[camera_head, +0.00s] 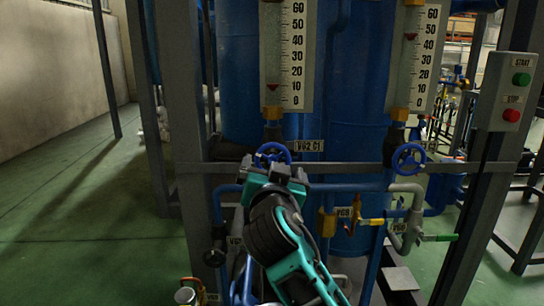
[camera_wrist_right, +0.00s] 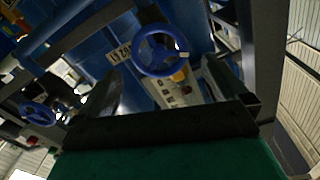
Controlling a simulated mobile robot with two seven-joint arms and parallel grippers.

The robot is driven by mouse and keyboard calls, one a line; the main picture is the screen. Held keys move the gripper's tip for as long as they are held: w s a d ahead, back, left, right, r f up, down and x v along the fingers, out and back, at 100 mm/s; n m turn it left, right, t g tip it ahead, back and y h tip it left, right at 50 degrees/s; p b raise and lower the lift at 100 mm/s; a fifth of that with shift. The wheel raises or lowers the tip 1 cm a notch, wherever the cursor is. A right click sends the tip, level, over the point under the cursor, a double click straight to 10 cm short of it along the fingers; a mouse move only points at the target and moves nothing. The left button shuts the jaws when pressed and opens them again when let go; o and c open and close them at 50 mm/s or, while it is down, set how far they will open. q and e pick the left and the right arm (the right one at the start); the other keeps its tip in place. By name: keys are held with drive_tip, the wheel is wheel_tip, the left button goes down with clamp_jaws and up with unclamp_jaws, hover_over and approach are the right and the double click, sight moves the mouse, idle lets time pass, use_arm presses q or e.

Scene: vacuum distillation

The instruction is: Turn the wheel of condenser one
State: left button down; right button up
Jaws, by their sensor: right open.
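A blue handwheel (camera_head: 272,154) sits below the left level gauge, beside a label reading VG2 C1 (camera_head: 309,146). My right gripper (camera_head: 274,174) is just below and in front of this wheel and partly covers its lower part. In the right wrist view the wheel (camera_wrist_right: 160,50) lies ahead, between the two spread fingers of the open gripper (camera_wrist_right: 162,78). I cannot tell whether a finger touches the rim. A second blue handwheel (camera_head: 408,158) sits below the right gauge. My left gripper is not in view.
The left gauge (camera_head: 287,60) and right gauge (camera_head: 412,60) stand before blue tanks. A grey crossbar (camera_head: 350,169) runs behind the wheels. A start/stop box (camera_head: 507,92) hangs on the right post. The left floor is clear.

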sight(273, 155)
drive_tip(key=w+b, duration=0.1)
drive_tip(key=w, duration=0.7)
drive_tip(key=shift+w, duration=0.35)
drive_tip(key=shift+c, duration=0.2)
drive_tip(key=c, duration=0.7)
